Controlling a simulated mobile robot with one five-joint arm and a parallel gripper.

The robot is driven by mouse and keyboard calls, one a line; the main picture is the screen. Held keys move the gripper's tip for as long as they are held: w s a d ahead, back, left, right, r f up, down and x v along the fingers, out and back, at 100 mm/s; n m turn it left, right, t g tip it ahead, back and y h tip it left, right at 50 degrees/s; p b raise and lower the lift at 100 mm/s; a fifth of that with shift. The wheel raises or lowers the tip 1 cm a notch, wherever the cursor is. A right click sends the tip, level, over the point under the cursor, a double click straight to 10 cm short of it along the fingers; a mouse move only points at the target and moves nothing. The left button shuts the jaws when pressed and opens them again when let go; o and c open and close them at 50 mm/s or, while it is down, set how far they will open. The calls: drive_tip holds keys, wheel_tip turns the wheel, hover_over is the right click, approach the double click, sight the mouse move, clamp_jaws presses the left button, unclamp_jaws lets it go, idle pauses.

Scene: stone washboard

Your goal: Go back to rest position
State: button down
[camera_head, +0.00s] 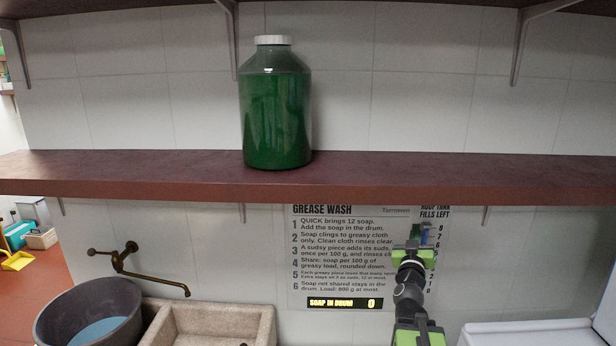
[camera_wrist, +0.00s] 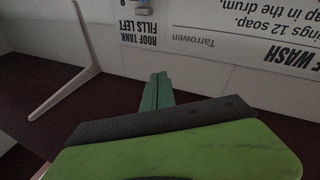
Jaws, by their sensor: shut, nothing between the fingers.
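My gripper (camera_head: 414,243) is raised in front of the wall sign at the right of the head view, just below the shelf edge. In the wrist view its green fingers (camera_wrist: 156,92) are together with nothing between them. The wrist view is turned over, so the sign's text shows upside down. The fingers appear apart from the sign and the shelf. My arm rises from the bottom edge of the head view and covers part of the sign's right side.
A green bottle with a white cap (camera_head: 275,105) stands on the reddish shelf (camera_head: 420,170). The sign (camera_head: 335,255) shows "SOAP IN DRUM 0". Below left are a brass tap (camera_head: 130,262), a dark tub with bluish contents (camera_head: 88,315) and a stone basin (camera_head: 210,316). A white appliance (camera_head: 525,333) is lower right.

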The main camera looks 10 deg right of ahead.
drive_tip(key=w+a+f+n+y+b, duration=0.1)
drive_tip(key=w+a+f+n+y, duration=0.15)
drive_tip(key=a, duration=0.45)
drive_tip(key=w+a+f+n+y, duration=0.1)
drive_tip(key=w+a+f+y, duration=0.1)
drive_tip(key=a+f+y, duration=0.35)
drive_tip(key=w+a+f+n+y+b, duration=0.1)
drive_tip(key=w+a+f+n+y, duration=0.1)
drive_tip(key=a, duration=0.6)
drive_tip(key=s+a+f+n+g+y, duration=0.1)
drive_tip(key=a+f+n+g+y, duration=0.25)
drive_tip(key=a+f, duration=0.6)
drive_tip(key=s+a+f+m+g, duration=0.1)
drive_tip(key=s+a+f+g, duration=0.55)
drive_tip(key=s+f, duration=0.25)
drive_tip(key=s+d+f+m+g+h, duration=0.1)
drive_tip(key=s+d+m+g, duration=0.1)
drive_tip(key=s, duration=0.4)
drive_tip(key=s+d+f+m+g+h, duration=0.1)
drive_tip(key=s+d+f+m+g, duration=0.1)
drive_tip(key=s+g, duration=0.3)
drive_tip(key=shift+s+f+b, duration=0.3)
drive_tip(key=shift+s+b, duration=0.05)
drive_tip(key=shift+s, duration=0.5)
